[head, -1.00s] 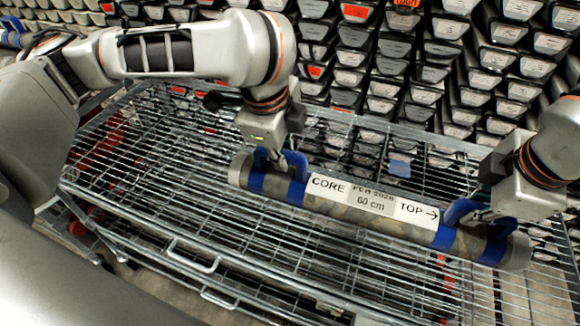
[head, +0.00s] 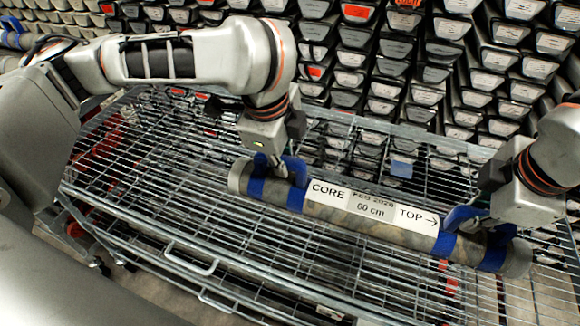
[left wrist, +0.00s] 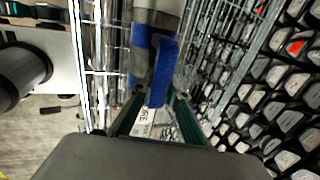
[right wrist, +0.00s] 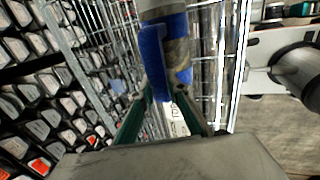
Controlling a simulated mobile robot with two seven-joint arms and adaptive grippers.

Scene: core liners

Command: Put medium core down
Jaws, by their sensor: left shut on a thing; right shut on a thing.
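The medium core (head: 372,209) is a long grey-brown cylinder with blue bands, blue grips and a white label reading "CORE", "60 cm" and "TOP" with an arrow. It lies across the head view, sloping down to the right, over the wire cart (head: 190,259). My left gripper (head: 277,172) is shut on the blue grip near its left end. My right gripper (head: 476,220) is shut on the grip near its right end. Blue grips sit between the fingers in the left wrist view (left wrist: 163,70) and right wrist view (right wrist: 153,62). I cannot tell whether the core touches the mesh.
The cart's wire mesh looks bare to the left of and in front of the core. A rack of stacked, labelled core trays (head: 430,75) fills the background behind the cart. A small blue item (head: 401,169) shows behind the core.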

